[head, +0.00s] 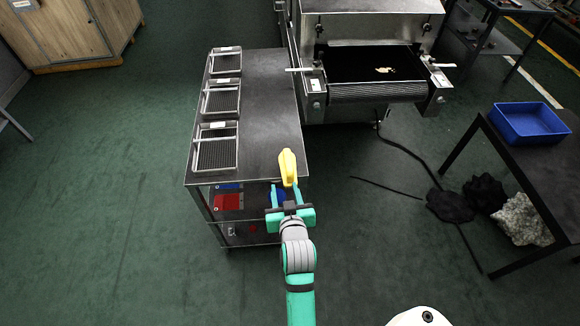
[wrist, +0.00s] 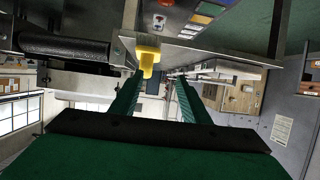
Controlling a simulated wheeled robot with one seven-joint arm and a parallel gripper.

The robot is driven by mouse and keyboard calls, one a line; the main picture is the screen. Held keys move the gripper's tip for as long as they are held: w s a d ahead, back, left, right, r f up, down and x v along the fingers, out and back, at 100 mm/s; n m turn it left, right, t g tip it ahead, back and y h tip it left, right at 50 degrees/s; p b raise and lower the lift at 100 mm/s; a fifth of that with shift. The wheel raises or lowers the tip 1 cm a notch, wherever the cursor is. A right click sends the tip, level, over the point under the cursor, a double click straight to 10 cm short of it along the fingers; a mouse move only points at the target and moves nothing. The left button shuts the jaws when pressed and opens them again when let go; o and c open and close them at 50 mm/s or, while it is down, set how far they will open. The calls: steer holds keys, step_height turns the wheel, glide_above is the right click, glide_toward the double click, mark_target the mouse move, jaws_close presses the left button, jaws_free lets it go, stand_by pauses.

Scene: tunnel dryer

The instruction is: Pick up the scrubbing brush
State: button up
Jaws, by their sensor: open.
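The scrubbing brush appears to be the yellow object (head: 288,167) at the near right corner of the dark-topped metal table; its bristles cannot be made out. Its near end reaches the table's front edge and seems to stick out over it. My gripper (head: 284,194) is open in front of that edge, just short of the brush, with nothing seen in it. In the wrist view, the brush's yellow end (wrist: 147,58) shows ahead of my gripper (wrist: 155,80), between the finger lines and closer to the left finger. Whether the fingers overlap it cannot be told.
The table (head: 262,110) carries several wire trays (head: 216,148) along its left side, and red and blue items lie on a lower shelf. A conveyor machine (head: 370,65) stands behind. A blue bin (head: 528,122) is on a right-hand table. Dark heaps and a cable lie on the floor.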

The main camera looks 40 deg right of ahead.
mark_target(289, 164)
steer(key=d, duration=0.1)
steer(key=w+d+r, duration=0.1)
steer(key=d+r, duration=0.1)
steer(key=shift+w+d, duration=0.3)
steer(key=shift+w+d+f, duration=0.1)
steer(key=shift+w+d, duration=0.15)
steer(key=shift+w, duration=0.05)
steer(key=x, duration=0.4)
steer(key=shift+w+d+f, duration=0.15)
steer(key=shift+d, duration=0.15)
steer(key=shift+x, duration=2.7)
steer(key=shift+w, duration=0.1)
steer(key=shift+c, duration=0.7)
jaws_close()
steer(key=shift+a, duration=0.1)
